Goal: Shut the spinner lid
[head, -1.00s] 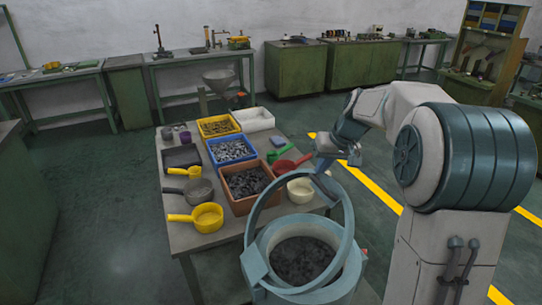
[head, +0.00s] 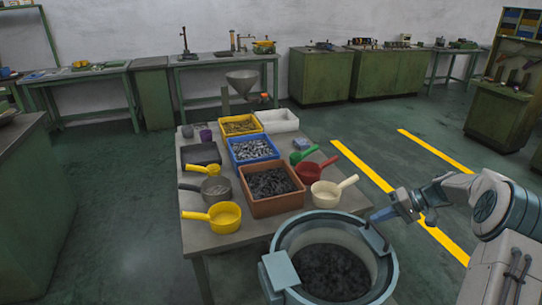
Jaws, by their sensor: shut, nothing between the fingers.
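The spinner (head: 392,284) is a round pale-teal drum at the bottom of the head view, with dark small parts inside. Its lid (head: 318,219) is an open teal ring, hinged at a block (head: 280,271) on the left. The ring lies down over the drum's mouth, about level with the rim; I cannot tell whether a small gap is left. A dark bar, apparently the lid's handle (head: 375,238), stands at its right side. My gripper (head: 371,218) is shut and empty, just above that side of the lid. I cannot tell whether it touches the lid.
The table (head: 232,241) behind the spinner carries an orange bin (head: 268,206), a blue bin (head: 254,161), a yellow bin, a white bin (head: 278,122) and several scoops. A cream scoop (head: 326,200) lies closest to my gripper. Floor with yellow lines is clear at right.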

